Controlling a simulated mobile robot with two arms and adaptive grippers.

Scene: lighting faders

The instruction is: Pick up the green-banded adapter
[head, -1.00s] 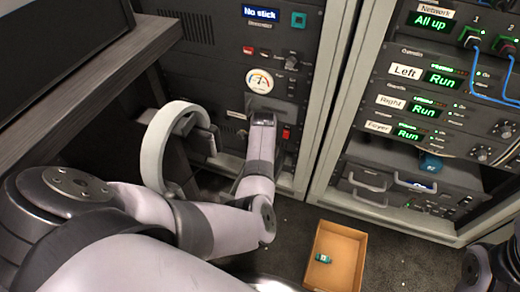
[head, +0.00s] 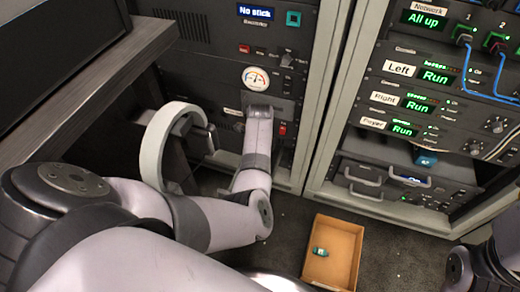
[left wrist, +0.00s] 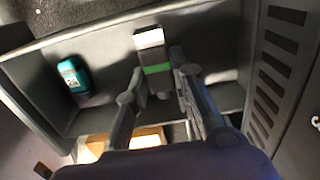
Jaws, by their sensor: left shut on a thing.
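The green-banded adapter (left wrist: 157,70) shows in the left wrist view as a dark piece with a bright green band and a white end. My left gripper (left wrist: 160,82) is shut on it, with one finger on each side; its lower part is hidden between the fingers. In the head view my left arm reaches to the front of the left rack, and its gripper and the adapter cannot be made out there. Only part of my right arm shows at the lower right edge of the head view; its gripper is out of view.
An open cardboard box (head: 348,229) stands on the floor with a small teal item (head: 320,252) in it. A teal cylinder (left wrist: 72,75) sits in a grey compartment left of my gripper. Equipment racks (head: 325,100) stand ahead. A white ring (head: 152,150) is close beside my left arm.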

